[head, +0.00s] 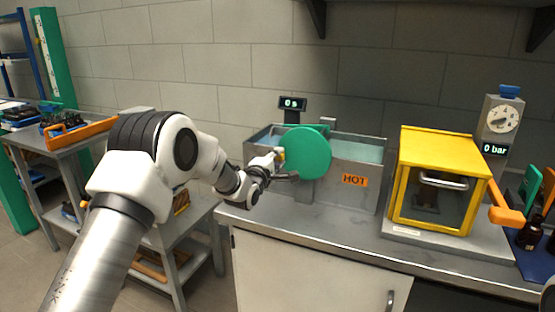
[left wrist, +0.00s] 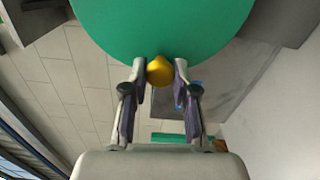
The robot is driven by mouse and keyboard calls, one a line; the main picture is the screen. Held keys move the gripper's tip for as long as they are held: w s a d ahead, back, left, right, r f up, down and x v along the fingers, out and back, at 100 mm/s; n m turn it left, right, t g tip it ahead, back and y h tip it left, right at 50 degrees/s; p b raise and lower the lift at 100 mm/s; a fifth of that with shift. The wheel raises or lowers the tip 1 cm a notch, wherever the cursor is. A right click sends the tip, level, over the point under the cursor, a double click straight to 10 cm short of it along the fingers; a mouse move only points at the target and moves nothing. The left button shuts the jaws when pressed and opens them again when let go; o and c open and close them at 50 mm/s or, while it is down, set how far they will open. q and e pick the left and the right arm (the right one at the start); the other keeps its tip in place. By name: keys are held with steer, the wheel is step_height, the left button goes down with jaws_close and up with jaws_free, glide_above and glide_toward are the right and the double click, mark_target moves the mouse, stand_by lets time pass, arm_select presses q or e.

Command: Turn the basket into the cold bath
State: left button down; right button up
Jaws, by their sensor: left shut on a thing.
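A metal twin bath (head: 370,196) stands on the bench, with an orange HOT label on the front of its right part. A large green disc (head: 306,153) stands upright in front of the bath's middle and hides part of it. My left gripper (head: 279,158) is at the disc's left edge. In the left wrist view my left gripper (left wrist: 160,75) is shut on a small yellow knob (left wrist: 160,70) by the rim of the green disc (left wrist: 160,25). I cannot make out a basket; the disc covers the middle of the bath. My right gripper is not seen.
A display (head: 292,103) reading 0 s stands behind the bath. A cart (head: 85,135) with an orange-handled tray is at left.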

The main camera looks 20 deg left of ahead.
arm_select(q)
steer(key=c, duration=0.9)
jaws_free()
steer(key=shift+s, duration=0.1)
steer(key=s, duration=1.2)
steer(key=shift+a, duration=0.25)
